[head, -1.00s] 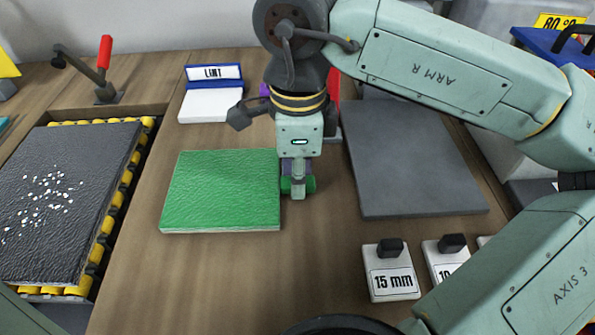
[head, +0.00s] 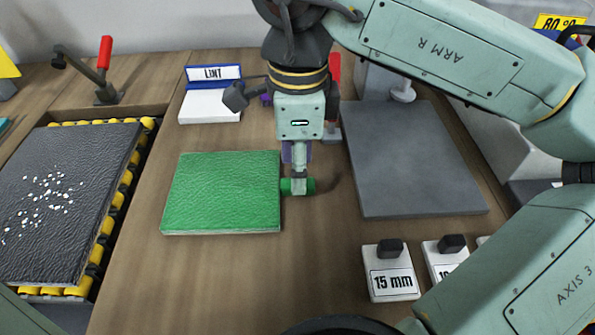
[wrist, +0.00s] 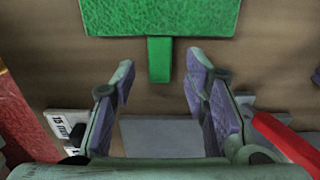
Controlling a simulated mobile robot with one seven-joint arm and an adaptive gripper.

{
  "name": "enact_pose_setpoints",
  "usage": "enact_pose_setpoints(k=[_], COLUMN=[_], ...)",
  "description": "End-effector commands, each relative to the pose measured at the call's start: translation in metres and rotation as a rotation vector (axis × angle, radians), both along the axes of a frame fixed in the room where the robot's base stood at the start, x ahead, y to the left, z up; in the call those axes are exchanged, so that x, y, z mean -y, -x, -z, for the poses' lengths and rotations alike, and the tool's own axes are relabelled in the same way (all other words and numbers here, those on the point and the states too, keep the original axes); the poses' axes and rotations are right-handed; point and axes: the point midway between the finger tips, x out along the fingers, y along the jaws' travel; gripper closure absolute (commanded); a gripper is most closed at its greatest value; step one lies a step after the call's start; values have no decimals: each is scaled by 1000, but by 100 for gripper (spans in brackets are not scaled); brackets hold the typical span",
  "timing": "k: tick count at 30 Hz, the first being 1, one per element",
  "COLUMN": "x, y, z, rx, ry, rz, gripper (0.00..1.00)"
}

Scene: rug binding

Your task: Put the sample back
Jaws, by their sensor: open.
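The sample, a flat green textured square (head: 222,192), lies on the wooden bench. Its short green tab (head: 308,186) sticks out from its right edge. My gripper (head: 298,188) points down at the tab, its fingers overlapping part of it in the head view. In the wrist view the sample (wrist: 160,15) is at the top, with its tab (wrist: 159,60) pointing between my gripper's spread fingers (wrist: 161,72). The fingers are open, with a gap on both sides of the tab. They hold nothing.
A grey plate (head: 412,160) lies to the right. At left, a dark pad (head: 60,190) with white specks lies on yellow rollers. A LINT holder (head: 212,106) stands behind the sample. A 15 mm block (head: 390,272) sits front right. A red-handled clamp (head: 104,72) stands back left.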

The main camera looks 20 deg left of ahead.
Motion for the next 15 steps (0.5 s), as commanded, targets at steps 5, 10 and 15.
enact_pose_setpoints(k=[5,10,15], x=[-1,0,0], y=[0,0,0], z=[-41,-73,-89], rx=[3,0,0], ry=[-1,-1,0], rz=[0,0,0], gripper=[59,59,59])
